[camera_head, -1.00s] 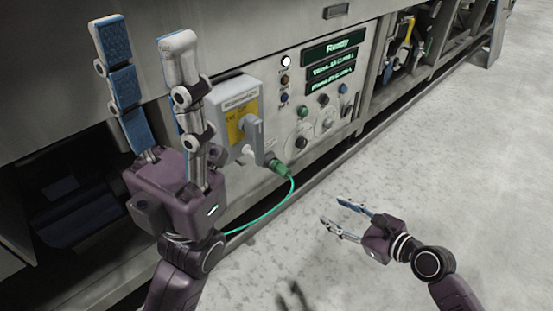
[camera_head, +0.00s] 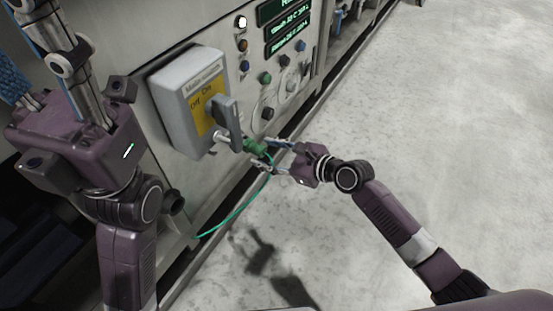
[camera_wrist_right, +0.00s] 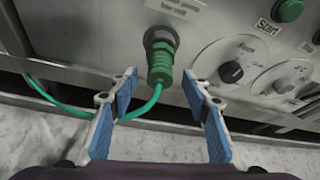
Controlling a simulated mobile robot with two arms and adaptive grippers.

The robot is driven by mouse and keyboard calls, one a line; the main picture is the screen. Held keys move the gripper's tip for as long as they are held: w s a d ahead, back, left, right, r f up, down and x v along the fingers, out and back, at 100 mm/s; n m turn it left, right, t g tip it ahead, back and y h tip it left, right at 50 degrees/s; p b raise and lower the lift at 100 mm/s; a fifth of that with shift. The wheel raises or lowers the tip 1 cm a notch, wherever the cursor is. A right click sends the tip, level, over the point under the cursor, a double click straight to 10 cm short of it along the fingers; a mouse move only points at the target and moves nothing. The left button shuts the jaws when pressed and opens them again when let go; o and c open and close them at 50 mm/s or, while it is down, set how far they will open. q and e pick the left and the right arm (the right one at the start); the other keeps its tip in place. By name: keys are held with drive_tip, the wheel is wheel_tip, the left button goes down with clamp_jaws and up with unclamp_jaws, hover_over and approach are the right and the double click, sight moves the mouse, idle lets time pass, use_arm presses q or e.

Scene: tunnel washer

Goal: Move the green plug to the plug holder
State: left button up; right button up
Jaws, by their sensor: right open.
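The green plug (camera_head: 254,146) with its green cable (camera_head: 228,218) sits in a dark socket on the machine panel, just below the grey switch box (camera_head: 183,110). In the right wrist view the plug (camera_wrist_right: 160,63) points down and its cable loops to the left. My right gripper (camera_head: 264,152) is open at the plug. In the right wrist view its fingertips (camera_wrist_right: 160,76) stand apart on either side of the plug's lower part, not closed on it. My left gripper (camera_head: 35,30) is raised at the left, fingers apart, tips cut off. I cannot identify the plug holder.
Knobs and buttons (camera_head: 267,113) and a green-text display (camera_head: 288,35) are on the panel to the right. A dark round fitting (camera_head: 172,203) is lower left of the box. The grey floor (camera_head: 430,130) on the right is clear.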

drive_tip(key=shift+x, duration=0.8)
clamp_jaws()
drive_tip(key=c, duration=0.8)
unclamp_jaws()
clamp_jaws()
drive_tip(key=shift+s, duration=0.1)
drive_tip(key=shift+s+d+r, duration=0.1)
drive_tip(key=shift+s+d, duration=0.4)
drive_tip(key=shift+d, duration=0.35)
drive_tip(key=shift+s+d+p, duration=0.25)
drive_tip(key=shift+d+p, duration=0.05)
drive_tip(key=shift+p, duration=0.1)
